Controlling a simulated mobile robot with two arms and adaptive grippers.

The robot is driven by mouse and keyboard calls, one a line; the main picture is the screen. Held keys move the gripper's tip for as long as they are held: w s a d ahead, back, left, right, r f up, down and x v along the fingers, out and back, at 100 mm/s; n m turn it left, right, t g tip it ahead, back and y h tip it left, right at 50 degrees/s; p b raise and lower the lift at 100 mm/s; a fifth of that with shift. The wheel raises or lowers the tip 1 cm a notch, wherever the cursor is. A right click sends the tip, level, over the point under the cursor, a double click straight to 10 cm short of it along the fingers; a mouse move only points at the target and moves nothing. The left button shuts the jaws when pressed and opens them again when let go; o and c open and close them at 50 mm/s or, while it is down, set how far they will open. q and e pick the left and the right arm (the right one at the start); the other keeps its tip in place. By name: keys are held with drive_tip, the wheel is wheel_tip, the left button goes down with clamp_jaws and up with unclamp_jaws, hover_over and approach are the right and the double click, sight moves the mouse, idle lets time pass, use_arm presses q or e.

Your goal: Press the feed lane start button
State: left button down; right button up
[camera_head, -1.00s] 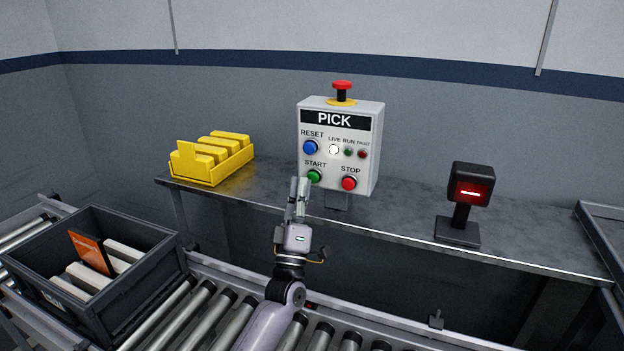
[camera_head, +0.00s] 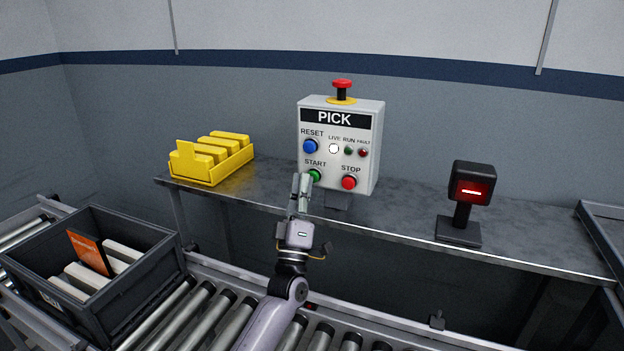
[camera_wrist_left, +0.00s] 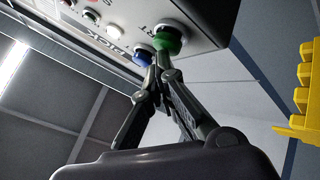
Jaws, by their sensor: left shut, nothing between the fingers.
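The white control box (camera_head: 367,118) labelled PICK stands on the grey shelf. Its green START button (camera_head: 315,176) is at the lower left and is partly covered by my fingers in the head view. My left gripper (camera_head: 302,180) is shut and empty, with its tips at the START button. In the left wrist view the closed fingertips (camera_wrist_left: 160,66) overlap the edge of the green button (camera_wrist_left: 170,42); whether they touch it I cannot tell. The blue RESET button (camera_head: 310,146) is above START, and the red STOP button (camera_head: 349,183) is to its right. My right gripper is not in view.
A red emergency button (camera_head: 342,85) tops the box. Yellow bins (camera_head: 213,160) stand left on the shelf (camera_head: 400,212), and a black scanner (camera_head: 470,188) stands right. A grey tote (camera_head: 130,290) with several items sits at the lower left by the roller conveyor (camera_head: 208,318).

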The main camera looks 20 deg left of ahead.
use_arm(q)
drive_tip(key=shift+w+b, duration=0.5)
drive_tip(key=shift+w, duration=0.1)
idle(0.5)
drive_tip(key=shift+s, duration=0.15)
drive_tip(key=shift+s+p, duration=0.75)
drive_tip(key=shift+s, duration=0.3)
drive_tip(key=shift+s+d+p, duration=0.2)
drive_tip(key=shift+s+p, duration=1.1)
drive_tip(key=shift+s, duration=1.2)
